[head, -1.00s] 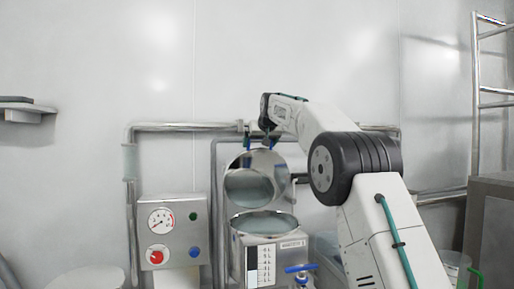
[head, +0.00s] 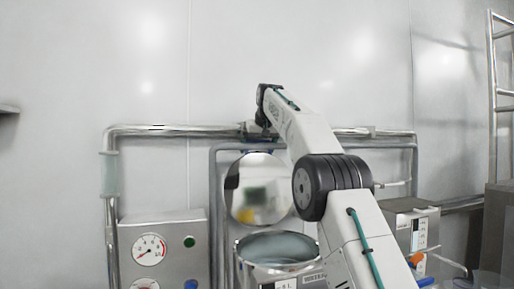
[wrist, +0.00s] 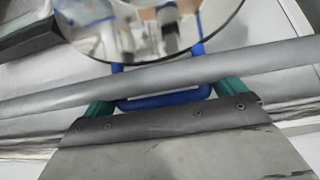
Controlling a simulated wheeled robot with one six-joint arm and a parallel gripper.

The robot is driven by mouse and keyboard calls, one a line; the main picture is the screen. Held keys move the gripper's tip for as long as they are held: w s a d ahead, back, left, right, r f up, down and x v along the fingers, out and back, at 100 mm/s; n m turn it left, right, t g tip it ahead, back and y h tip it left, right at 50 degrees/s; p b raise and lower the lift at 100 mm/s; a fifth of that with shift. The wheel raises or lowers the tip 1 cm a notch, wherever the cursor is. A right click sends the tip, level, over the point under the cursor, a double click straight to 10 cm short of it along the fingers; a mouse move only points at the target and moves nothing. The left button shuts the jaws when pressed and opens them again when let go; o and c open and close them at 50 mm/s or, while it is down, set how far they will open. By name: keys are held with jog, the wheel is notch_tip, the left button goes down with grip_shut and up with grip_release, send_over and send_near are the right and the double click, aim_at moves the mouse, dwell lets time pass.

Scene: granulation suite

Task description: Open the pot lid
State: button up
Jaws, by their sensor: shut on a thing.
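The pot (head: 242,262) is a shiny metal vessel, its round mouth open in the head view. Its lid (head: 258,187) is a round mirror-like disc standing nearly upright behind the mouth. The lid also fills the top of the wrist view (wrist: 150,28). A blue loop handle (wrist: 165,103) joins the lid's edge. My gripper (wrist: 167,97) has green fingers at both sides of this handle and is shut on it. In the head view my gripper (head: 261,143) is above the lid, small and partly hidden.
A gauge panel (head: 163,232) stands left of the pot. A steel box (head: 403,225) and a ladder-like rack (head: 492,120) are at the right.

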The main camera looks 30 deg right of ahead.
jog(key=o, duration=1)
jog(key=shift+r, duration=0.1)
jog(key=v, duration=0.7)
jog(key=shift+s+r, duration=0.2)
jog(key=shift+s, duration=0.05)
